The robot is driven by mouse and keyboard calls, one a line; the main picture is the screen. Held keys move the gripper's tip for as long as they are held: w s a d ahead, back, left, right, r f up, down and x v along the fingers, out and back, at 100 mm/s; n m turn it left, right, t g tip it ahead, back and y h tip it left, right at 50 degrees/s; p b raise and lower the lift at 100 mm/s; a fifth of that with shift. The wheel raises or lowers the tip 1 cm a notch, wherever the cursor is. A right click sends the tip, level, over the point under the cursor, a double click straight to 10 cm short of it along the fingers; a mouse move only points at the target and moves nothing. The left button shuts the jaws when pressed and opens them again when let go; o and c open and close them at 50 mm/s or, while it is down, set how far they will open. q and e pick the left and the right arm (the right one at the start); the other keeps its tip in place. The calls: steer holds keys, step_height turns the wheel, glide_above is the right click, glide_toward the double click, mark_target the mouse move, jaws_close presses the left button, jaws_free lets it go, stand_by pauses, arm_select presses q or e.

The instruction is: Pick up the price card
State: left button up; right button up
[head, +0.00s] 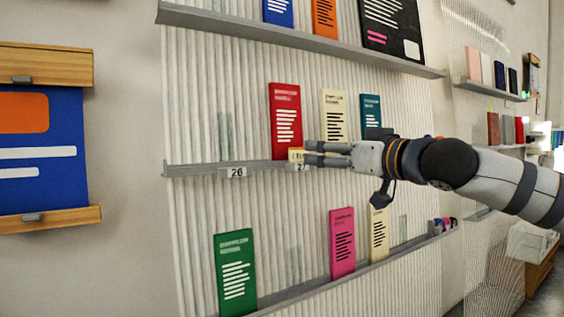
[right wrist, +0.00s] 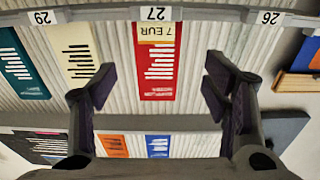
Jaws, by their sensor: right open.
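The price card (right wrist: 153,32) is a small yellow card reading "7 EUR". It stands at the shelf edge by the label 27, in front of the red card. In the head view the price card (head: 295,155) shows just left of my fingertips, partly hidden by them. My right gripper (head: 314,153) reaches in from the right at the middle shelf. In the right wrist view, which looks upside down, the right gripper (right wrist: 158,75) is open, with its fingers wide apart, empty, on either side of the red card's line. My left gripper is not in view.
The red card (head: 286,120), a cream card (head: 334,115) and a teal card (head: 371,110) stand on the middle shelf (head: 205,171). Label 26 (head: 236,172) is on its edge. Green (head: 235,270) and pink (head: 342,243) cards stand below. An upper shelf (head: 300,40) juts out above.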

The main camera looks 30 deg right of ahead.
mark_target(299, 150)
steer(key=w, duration=0.6)
steer(key=shift+d+f, duration=0.1)
steer(key=shift+d, duration=0.05)
steer(key=w, duration=0.6)
steer(key=shift+a+f, duration=0.25)
steer(key=shift+a, duration=0.05)
steer(key=shift+w+a+r+b, duration=0.1)
steer(key=shift+r+b, duration=0.05)
steer(key=shift+b, duration=0.15)
steer(key=shift+r, duration=0.2)
steer(key=shift+c, duration=0.5)
steer(key=c, duration=0.8)
